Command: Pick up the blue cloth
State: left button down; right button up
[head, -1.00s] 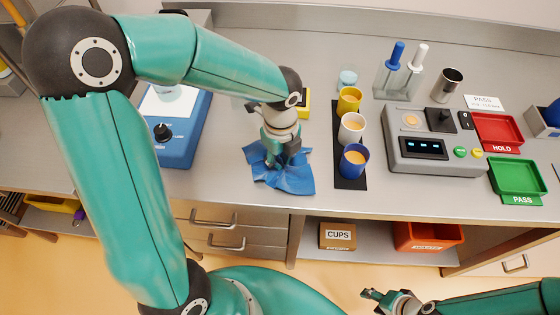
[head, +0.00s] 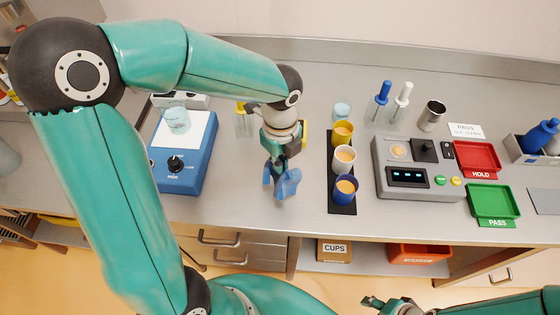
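The blue cloth (head: 288,184) hangs bunched from my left gripper (head: 277,166) in the head view, over the metal bench. The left gripper points down and is shut on the cloth; its fingertips are partly hidden by the fabric. The cloth looks clear of the bench top, with a faint shadow below it. My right gripper (head: 372,302) is at the bottom edge, in front of the bench and away from the cloth. Its fingers are small and partly cut off, so I cannot tell its opening.
A blue stirrer with a white plate (head: 181,150) stands left of the cloth. To the right, a black strip holds a yellow cup (head: 343,133), a white cup (head: 344,159) and a blue cup (head: 345,189). A grey device (head: 412,165) and red and green trays stand further right.

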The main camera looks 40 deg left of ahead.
pick_arm(q)
notch_tip(320, 180, up, 9)
dwell(0.3)
